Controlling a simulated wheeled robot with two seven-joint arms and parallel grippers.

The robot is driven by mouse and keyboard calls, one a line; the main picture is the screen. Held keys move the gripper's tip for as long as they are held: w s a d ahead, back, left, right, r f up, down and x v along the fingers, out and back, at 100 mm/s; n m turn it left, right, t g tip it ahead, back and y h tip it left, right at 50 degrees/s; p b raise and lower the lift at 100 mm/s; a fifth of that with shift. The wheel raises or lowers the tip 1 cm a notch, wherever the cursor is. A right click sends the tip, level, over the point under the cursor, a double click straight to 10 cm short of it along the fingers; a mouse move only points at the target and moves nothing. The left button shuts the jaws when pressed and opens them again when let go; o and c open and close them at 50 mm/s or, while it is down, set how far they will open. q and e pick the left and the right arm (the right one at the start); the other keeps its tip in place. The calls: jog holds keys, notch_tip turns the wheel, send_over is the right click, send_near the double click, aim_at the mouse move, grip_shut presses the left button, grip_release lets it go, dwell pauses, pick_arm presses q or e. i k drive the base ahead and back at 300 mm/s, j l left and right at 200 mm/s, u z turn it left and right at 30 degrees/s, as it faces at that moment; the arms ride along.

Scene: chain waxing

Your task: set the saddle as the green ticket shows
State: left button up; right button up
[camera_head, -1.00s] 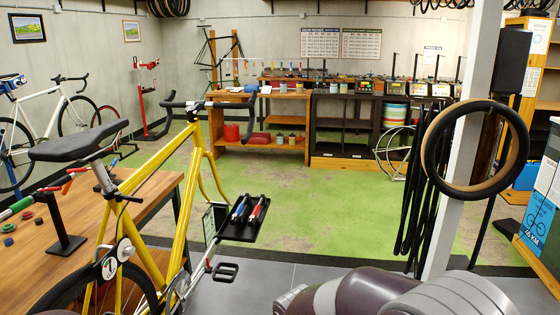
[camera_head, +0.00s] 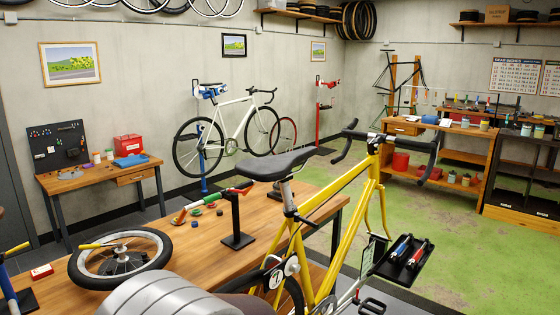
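The yellow bike (camera_head: 350,190) stands in the middle of the view with its black saddle (camera_head: 276,164) on a silver seatpost (camera_head: 288,197). A small white ticket or plate (camera_head: 375,253) hangs near the frame beside a black tray; I cannot read it, and a round dial (camera_head: 291,265) sits below the seatpost. I cannot make out a green ticket for sure. One of my arms shows as a grey and dark rounded link at the bottom of the picture. Neither gripper shows.
A wooden bench (camera_head: 200,255) left of the bike holds a loose wheel (camera_head: 121,257), a black stand (camera_head: 237,230) and small coloured parts. The black tray (camera_head: 403,257) holds red and blue tools. A white bike (camera_head: 230,135) hangs behind. Green floor (camera_head: 470,250) is open at right.

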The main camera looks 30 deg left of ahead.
aim_at(275, 168)
jog(key=i+l, duration=0.2)
jog(key=i+l+u, duration=0.15)
jog(key=l+u, duration=0.15)
jog(key=i+l+u, duration=0.15)
jog(key=l+u, duration=0.15)
jog(key=l, duration=0.15)
jog(key=l+u, duration=0.6)
jog(key=l, duration=0.25)
jog(key=i, duration=0.05)
